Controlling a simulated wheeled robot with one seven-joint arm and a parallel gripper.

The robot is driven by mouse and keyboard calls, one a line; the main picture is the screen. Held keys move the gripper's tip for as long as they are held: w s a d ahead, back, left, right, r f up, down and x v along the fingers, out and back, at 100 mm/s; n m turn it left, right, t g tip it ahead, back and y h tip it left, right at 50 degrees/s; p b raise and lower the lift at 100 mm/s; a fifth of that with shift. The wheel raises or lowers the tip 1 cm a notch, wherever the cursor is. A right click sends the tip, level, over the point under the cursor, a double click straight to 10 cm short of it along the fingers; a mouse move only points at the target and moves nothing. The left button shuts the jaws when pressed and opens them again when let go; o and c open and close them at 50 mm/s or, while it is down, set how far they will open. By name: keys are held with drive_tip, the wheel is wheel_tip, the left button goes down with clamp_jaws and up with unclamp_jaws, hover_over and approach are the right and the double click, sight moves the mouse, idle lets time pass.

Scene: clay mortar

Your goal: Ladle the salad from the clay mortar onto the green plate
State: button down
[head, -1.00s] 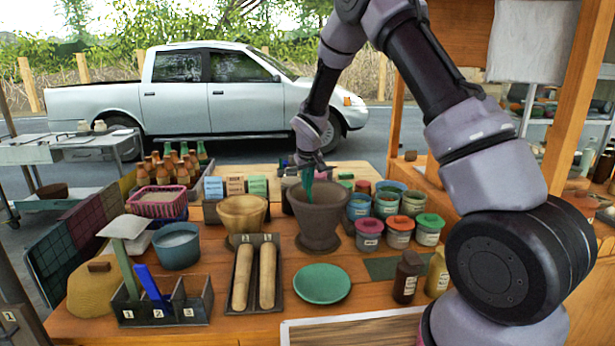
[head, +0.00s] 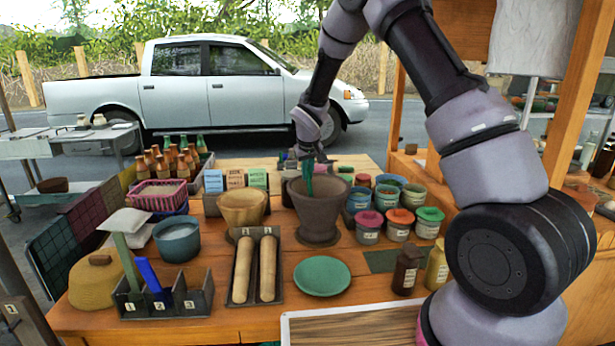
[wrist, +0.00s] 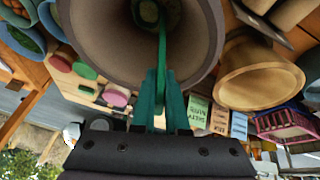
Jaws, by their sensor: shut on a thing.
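The clay mortar (head: 318,222) stands upright on the table, behind the round green plate (head: 321,276), which lies flat and looks empty. My gripper (head: 311,164) points down over the mortar's rim. In the wrist view my gripper (wrist: 160,100) is shut on the green handle of a ladle (wrist: 161,50). The ladle reaches down into the mortar (wrist: 105,45), and its rounded green head shows at the bottom. I cannot make out the salad clearly around it. In the head view the ladle's head is hidden by the mortar wall.
A wooden bowl (head: 243,208) stands left of the mortar. Lidded jars (head: 398,226) crowd its right side. A tray with two rolling pins (head: 255,268) lies left of the plate. Brown and yellow bottles (head: 407,270) stand to the plate's right. The space between mortar and plate is clear.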

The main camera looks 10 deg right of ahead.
wheel_tip(320, 180, up, 16)
idle(0.9)
drive_tip(key=shift+r, duration=0.1)
idle(0.3)
